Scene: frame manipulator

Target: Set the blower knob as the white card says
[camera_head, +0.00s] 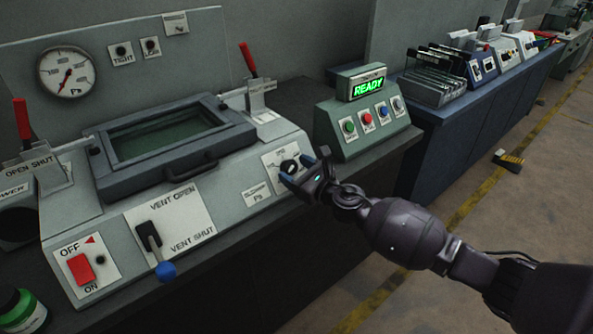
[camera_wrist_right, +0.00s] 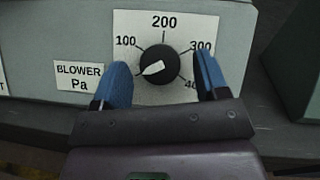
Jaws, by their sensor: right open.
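The black blower knob (camera_wrist_right: 157,65) sits on a white dial plate (camera_wrist_right: 180,25) marked 100, 200, 300 and a partly covered 40-something. Its white pointer aims down-left, below the 100; any mark there is hidden by a finger. In the head view the knob (camera_head: 289,166) is partly behind my right gripper (camera_head: 304,164). My right gripper (camera_wrist_right: 163,80) is open, one blue finger on each side of the knob, with visible gaps. A small pale card (camera_head: 175,22) is on the back panel; its writing is too small to read. My left gripper is out of view.
A "BLOWER Pa" label (camera_wrist_right: 82,77) is left of the dial. A lidded frame (camera_head: 175,135), a vent lever with blue ball (camera_head: 166,271) and a red switch (camera_head: 80,269) are further left. A green READY box (camera_head: 362,115) with buttons stands behind right.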

